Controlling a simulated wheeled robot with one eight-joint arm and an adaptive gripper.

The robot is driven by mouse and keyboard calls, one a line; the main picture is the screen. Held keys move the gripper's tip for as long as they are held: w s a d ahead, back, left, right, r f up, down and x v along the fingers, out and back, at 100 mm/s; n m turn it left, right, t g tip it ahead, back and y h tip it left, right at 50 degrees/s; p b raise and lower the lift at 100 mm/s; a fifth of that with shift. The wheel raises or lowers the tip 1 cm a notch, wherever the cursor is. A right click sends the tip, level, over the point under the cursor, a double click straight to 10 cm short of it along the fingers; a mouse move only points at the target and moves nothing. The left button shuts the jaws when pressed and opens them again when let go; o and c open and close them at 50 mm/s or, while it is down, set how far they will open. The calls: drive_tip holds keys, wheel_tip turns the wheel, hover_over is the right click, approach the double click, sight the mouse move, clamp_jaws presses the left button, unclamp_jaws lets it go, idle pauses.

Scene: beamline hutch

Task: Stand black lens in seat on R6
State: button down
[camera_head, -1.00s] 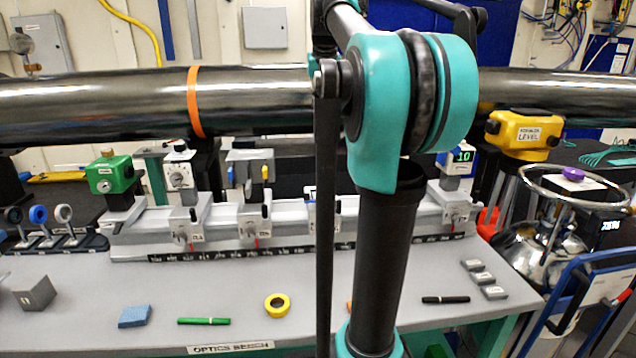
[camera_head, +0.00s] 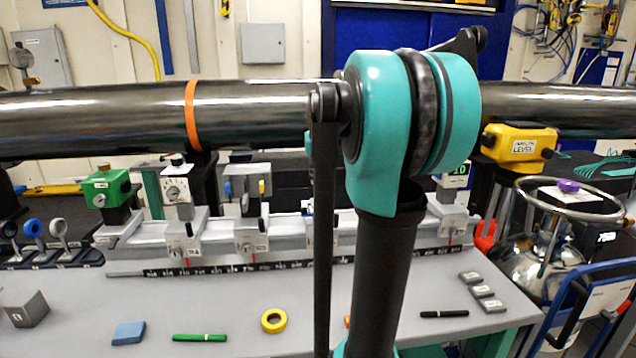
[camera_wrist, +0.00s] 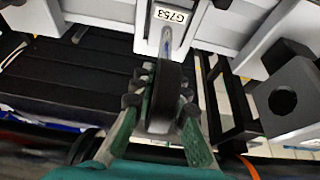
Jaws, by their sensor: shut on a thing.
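My gripper (camera_wrist: 164,80) is shut on a dark, round-edged piece that looks like the black lens (camera_wrist: 166,100), seen edge-on in the wrist view. In the head view, a rail with several carriers (camera_head: 245,228) stands on the bench; the R6 label cannot be read. My gripper and the lens are hidden there behind my arm.
A long dark pipe (camera_head: 255,112) with an orange band crosses behind the rail. A rack with ringed lenses (camera_head: 55,256) stands at left. A yellow ring (camera_head: 274,321), green marker (camera_head: 200,337) and blue block (camera_head: 128,332) lie on the bench front. A wheeled flask (camera_head: 545,255) stands right.

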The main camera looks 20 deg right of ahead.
sight(319, 163)
drive_tip(key=shift+f, duration=1)
drive_tip(key=c, duration=1.5)
unclamp_jaws()
drive_tip(key=shift+f, duration=0.1)
drive_tip(key=v, duration=1.2)
